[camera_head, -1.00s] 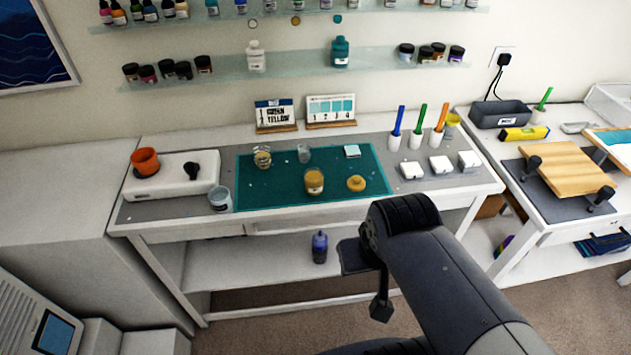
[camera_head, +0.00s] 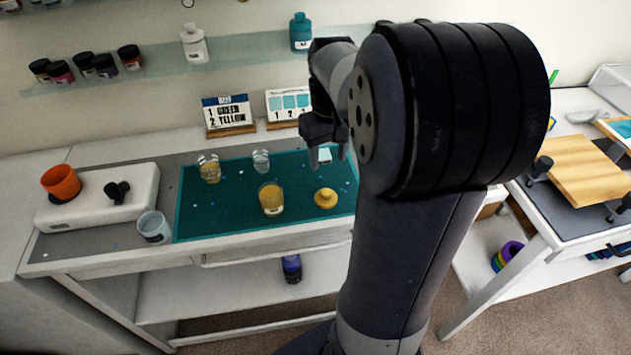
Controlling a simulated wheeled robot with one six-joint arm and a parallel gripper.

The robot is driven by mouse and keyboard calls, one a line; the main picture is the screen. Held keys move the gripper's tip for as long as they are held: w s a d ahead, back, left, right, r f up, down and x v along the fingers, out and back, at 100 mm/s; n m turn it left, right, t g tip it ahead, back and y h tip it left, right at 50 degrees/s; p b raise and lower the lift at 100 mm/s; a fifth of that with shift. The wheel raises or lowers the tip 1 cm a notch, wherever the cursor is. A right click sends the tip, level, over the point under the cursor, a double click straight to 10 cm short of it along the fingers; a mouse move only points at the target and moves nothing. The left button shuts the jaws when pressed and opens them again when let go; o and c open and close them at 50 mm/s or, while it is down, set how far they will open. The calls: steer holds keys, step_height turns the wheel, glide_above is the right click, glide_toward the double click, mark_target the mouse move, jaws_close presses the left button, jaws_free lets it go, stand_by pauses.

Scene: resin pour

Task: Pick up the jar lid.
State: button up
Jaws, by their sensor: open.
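A yellow, round lid with a raised knob (camera_head: 326,198) lies on the teal mat (camera_head: 215,225), near its front right part. A yellow jar (camera_head: 271,200) stands on the mat just left of it. My gripper (camera_head: 329,156) is open and empty, pointing down above the back of the mat. In the picture it is above the lid and apart from it. My arm hides the right part of the table.
A glass with yellowish contents (camera_head: 209,170) and a small clear glass (camera_head: 261,161) stand on the mat behind the jar. A pale blue cup (camera_head: 154,227) is left of the mat. Two cards (camera_head: 229,115) stand at the back, below the shelf (camera_head: 160,72).

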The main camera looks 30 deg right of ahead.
mark_target(326, 192)
step_height(326, 192, down, 11)
steer(key=shift+w+a+r, duration=0.1)
stand_by(0.5)
steer(key=shift+c, duration=0.2)
